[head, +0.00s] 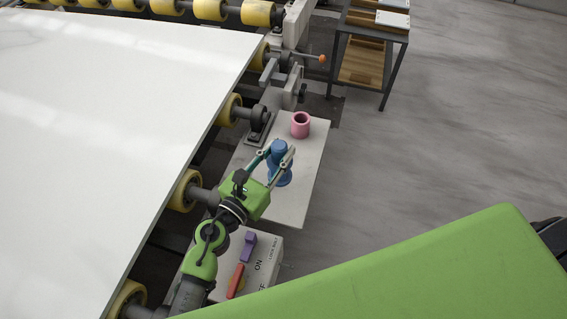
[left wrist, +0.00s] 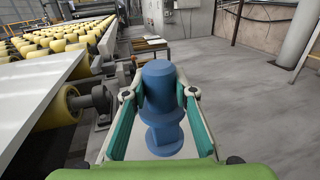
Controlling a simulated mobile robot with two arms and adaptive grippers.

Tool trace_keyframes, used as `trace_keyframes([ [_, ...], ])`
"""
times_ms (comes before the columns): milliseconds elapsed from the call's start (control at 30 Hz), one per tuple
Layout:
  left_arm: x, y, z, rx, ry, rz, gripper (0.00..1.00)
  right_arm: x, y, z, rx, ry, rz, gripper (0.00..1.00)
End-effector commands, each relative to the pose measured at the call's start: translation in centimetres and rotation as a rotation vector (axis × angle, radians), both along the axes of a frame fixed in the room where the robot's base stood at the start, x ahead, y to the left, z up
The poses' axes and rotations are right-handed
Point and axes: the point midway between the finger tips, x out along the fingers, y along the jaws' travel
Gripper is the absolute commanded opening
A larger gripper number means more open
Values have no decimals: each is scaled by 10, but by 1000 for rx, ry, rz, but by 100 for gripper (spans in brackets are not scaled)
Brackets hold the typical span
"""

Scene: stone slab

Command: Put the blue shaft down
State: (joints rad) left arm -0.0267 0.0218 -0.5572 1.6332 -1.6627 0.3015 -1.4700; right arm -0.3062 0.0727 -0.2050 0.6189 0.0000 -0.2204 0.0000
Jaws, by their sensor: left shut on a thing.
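The blue shaft (head: 284,177) is upright at the small pale shelf (head: 295,213) beside the conveyor. It has a rounded top, a narrower neck and a wide flanged base. My left gripper (head: 280,153) is shut on it from the front, one finger on each side of its upper part. In the left wrist view the blue shaft (left wrist: 160,95) stands between the teal fingers, with the pale surface below its base. I cannot tell whether the base touches the shelf. My right gripper is not in view.
A pink hollow cylinder (head: 301,124) stands on the shelf behind the shaft. A switch box (head: 262,262) with purple and red levers is in front. The white slab (head: 110,120) lies on yellow rollers at left. The shelf's right side is clear.

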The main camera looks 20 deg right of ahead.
Motion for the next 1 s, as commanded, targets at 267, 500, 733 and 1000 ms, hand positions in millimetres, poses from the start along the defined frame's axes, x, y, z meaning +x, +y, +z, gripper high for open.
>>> trace_keyframes([
  [267, 13, -14, -22, -3, -3, 2, 0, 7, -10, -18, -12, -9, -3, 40],
  [500, 13, -16, -52, -4, -1, 1, 0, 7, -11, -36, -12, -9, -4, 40],
  [733, 13, -15, -51, -3, -3, 1, 0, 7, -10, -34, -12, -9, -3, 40],
  [1000, 13, -15, -56, -2, -1, 1, 42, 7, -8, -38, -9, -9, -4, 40],
])
